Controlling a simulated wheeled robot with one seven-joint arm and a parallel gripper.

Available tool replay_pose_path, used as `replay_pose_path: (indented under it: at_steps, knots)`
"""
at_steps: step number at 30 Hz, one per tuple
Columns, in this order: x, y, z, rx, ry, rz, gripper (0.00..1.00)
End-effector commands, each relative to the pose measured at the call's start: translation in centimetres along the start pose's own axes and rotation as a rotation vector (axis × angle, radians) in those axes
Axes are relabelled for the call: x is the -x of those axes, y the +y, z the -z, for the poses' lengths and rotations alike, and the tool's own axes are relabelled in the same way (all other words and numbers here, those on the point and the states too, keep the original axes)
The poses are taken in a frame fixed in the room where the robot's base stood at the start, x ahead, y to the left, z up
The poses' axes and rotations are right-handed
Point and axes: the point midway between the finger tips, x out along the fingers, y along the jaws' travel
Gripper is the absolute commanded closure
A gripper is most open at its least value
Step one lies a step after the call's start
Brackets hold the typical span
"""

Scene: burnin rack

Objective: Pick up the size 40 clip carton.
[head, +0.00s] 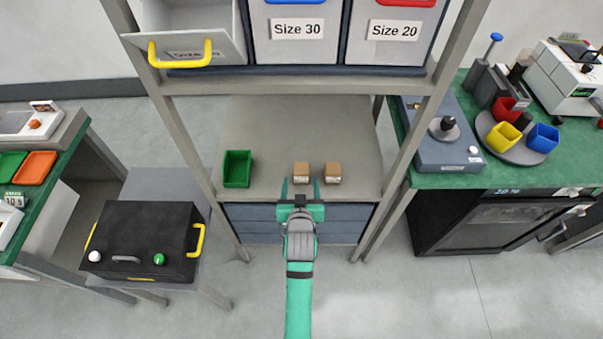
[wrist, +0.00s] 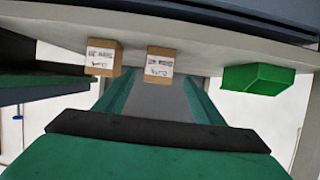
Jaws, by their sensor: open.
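Two small brown cartons with white labels stand on the rack's shelf. The left carton (head: 301,173) is straight ahead of my gripper (head: 300,189); the right carton (head: 333,174) is just beside it, with a narrow gap. In the wrist view, left and right are swapped: the carton ahead (wrist: 160,66) is between the lines of my fingers, the other (wrist: 103,57) lies off to the left. Their print is too small to read, so I cannot tell which is size 40. My gripper is open and empty, with its fingers at the shelf's front edge.
A green bin (head: 237,169) stands left on the shelf (head: 262,118). Above are bins marked Size 30 (head: 297,35) and Size 20 (head: 394,36), and a tilted yellow-handled bin (head: 196,40). Rack posts flank the shelf. A black case (head: 143,240) stands at left.

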Motion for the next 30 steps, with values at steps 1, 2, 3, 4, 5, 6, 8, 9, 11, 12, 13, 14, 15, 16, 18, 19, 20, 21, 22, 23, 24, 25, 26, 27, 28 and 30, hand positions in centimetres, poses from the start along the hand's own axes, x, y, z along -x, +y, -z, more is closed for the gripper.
replay_pose_path:
  at_steps: [1,2,3,4,5,6,8,9,11,12,13,14,15,16,18,19,20,21,22,23,24,25,26,27,28,30]
  knots:
    - [-0.8,0.0,0.0,0.000,0.000,0.000,0.38]
    - [-1.1,0.0,0.1,0.000,0.001,0.000,0.38]
    - [-1.6,0.0,0.0,0.000,0.001,0.000,0.38]
    - [-1.8,0.0,0.0,0.000,0.001,0.000,0.38]
    - [-2.0,0.0,0.0,-0.001,0.001,0.000,0.38]
    - [-2.2,0.0,0.0,-0.001,0.000,0.000,0.38]
    - [-2.5,0.0,0.0,-0.001,0.001,0.000,0.38]
    - [-2.7,0.0,0.0,-0.001,0.001,0.000,0.38]
    - [-3.3,0.1,0.0,-0.001,0.000,0.000,0.38]
    - [-3.8,0.1,0.0,-0.001,0.000,0.000,0.38]
    - [-4.3,0.2,0.1,0.000,0.001,0.000,0.38]
    - [-4.8,0.2,0.1,0.000,0.001,0.000,0.38]
    - [-5.3,0.3,0.1,0.000,0.001,0.000,0.38]
    - [-5.8,0.3,0.1,0.000,0.001,0.000,0.38]
    - [-6.6,0.2,0.0,0.000,0.000,0.000,0.38]
    - [-6.9,0.2,0.0,0.000,0.000,0.000,0.38]
    - [-7.1,0.2,0.0,0.001,0.001,0.000,0.38]
    - [-7.3,0.2,0.1,0.001,0.002,0.000,0.38]
    - [-7.4,0.2,0.0,0.000,0.001,0.001,0.38]
    - [-7.5,0.2,0.0,0.000,0.001,0.001,0.38]
    - [-7.5,0.2,0.0,0.000,0.001,0.001,0.38]
    - [-7.5,0.2,0.0,0.000,0.001,0.001,0.38]
    - [-7.5,0.2,0.0,0.000,0.001,0.001,0.38]
    - [-7.5,0.2,0.0,0.000,0.001,0.001,0.38]
    - [-7.5,0.2,0.0,0.000,0.001,0.001,0.38]
    - [-7.5,0.2,0.0,0.000,0.001,0.001,0.45]
